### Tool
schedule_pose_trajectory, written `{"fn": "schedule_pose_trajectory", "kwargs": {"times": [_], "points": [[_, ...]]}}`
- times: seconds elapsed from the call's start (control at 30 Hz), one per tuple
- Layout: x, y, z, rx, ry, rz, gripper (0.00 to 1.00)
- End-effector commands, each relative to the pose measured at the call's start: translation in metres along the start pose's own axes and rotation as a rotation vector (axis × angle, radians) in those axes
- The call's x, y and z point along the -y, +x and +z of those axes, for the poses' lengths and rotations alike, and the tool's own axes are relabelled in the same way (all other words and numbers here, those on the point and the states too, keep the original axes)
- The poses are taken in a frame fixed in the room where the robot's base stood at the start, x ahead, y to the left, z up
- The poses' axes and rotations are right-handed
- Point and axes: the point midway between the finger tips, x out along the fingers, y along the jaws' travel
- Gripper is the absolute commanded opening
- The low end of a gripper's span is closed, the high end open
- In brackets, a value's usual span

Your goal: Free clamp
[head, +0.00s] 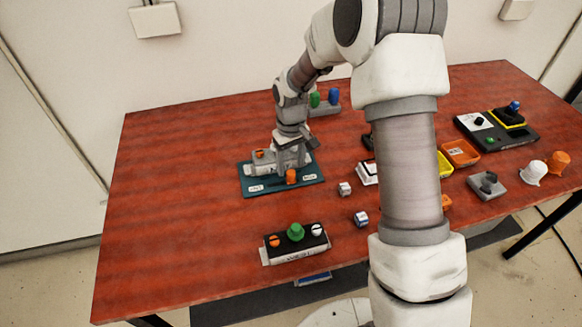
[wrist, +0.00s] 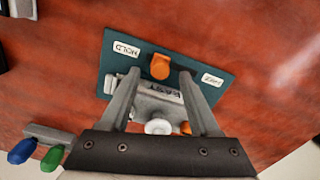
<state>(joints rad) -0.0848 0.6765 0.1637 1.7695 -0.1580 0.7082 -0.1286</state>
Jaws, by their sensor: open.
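The clamp stands on a teal plate (head: 248,191) on the table, left of centre. The plate (wrist: 112,68) bears two white labels. One reads HOLD (wrist: 127,50); the other (wrist: 213,79) is hard to read. An orange knob (wrist: 160,66) sits between them, nearer HOLD; it also shows in the head view (head: 291,176). A grey block marked EAST (wrist: 166,96) lies behind the knob, with a white round part (wrist: 158,127) on it. My gripper (wrist: 158,78) is open, its fingers on either side of the block. Whether they touch it I cannot tell.
A black box with orange, green and white knobs (head: 296,243) stands near the front edge. Two small blocks (head: 345,188) (head: 361,218) lie right of the clamp. Green and blue pegs (head: 323,99) stand behind. Trays (head: 460,153) and a black device (head: 497,130) are at right. The table's left is clear.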

Motion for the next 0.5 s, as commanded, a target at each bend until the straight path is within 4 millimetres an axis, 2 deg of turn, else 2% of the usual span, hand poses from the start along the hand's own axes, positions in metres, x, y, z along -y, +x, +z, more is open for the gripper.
{"fn": "schedule_pose_trajectory", "kwargs": {"times": [0.2, 0.47, 0.5], "points": [[0.000, 0.016, 0.000, 0.001, 0.000, 0.000, 0.62], [0.000, 0.018, 0.000, 0.000, 0.000, 0.000, 0.62], [0.000, 0.018, 0.000, 0.000, 0.000, 0.000, 0.59]]}}
